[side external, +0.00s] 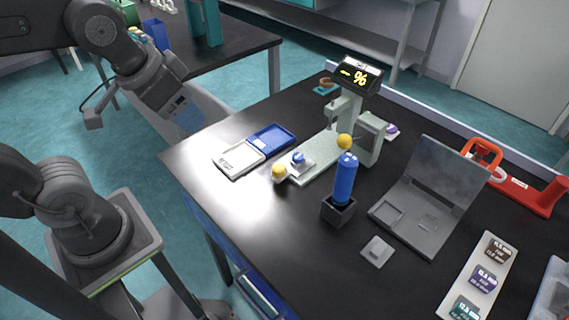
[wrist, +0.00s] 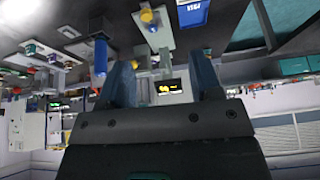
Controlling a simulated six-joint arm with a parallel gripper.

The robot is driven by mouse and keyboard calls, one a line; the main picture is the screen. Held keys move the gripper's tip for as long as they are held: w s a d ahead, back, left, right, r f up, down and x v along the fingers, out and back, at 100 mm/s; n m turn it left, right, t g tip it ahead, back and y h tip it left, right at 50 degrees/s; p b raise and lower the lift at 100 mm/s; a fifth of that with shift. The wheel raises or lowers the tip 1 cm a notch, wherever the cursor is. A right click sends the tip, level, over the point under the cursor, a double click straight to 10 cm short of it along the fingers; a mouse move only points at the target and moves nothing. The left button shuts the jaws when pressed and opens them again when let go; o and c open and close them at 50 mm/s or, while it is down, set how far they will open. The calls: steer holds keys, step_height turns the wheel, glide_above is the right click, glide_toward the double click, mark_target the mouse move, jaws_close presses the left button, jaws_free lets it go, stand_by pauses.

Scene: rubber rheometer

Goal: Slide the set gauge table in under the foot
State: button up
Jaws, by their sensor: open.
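The gauge is a pale green instrument with a long flat bed (side external: 318,162) and a dark display head (side external: 358,75); the display also shows in the wrist view (wrist: 171,87). A small pale table with a blue piece on top (side external: 298,160) sits near the bed's front end, beside a yellow knob (side external: 278,170). A second yellow knob (side external: 344,141) is by the upright. The foot cannot be made out clearly. My gripper (side external: 190,118) is open and empty, in the air left of the bench, well apart from the gauge. Its two fingers show in the wrist view (wrist: 162,78).
A white and blue tray (side external: 238,157) lies left of the gauge. A blue cylinder (side external: 345,180) stands in a black holder in front. An open grey case (side external: 440,185), a small grey block (side external: 377,250), a labelled strip (side external: 480,278) and a red tool (side external: 515,185) are to the right.

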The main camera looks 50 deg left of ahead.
steer(key=w+d+f+m+g, duration=0.2)
steer(key=w+m+g, duration=0.15)
steer(key=w, duration=0.55)
steer(key=m+g, duration=0.2)
steer(key=m, duration=0.3)
glide_above(279, 167)
step_height(279, 167, down, 5)
step_height(279, 167, down, 14)
steer(key=shift+r, duration=0.15)
steer(key=shift+c, duration=0.4)
jaws_close()
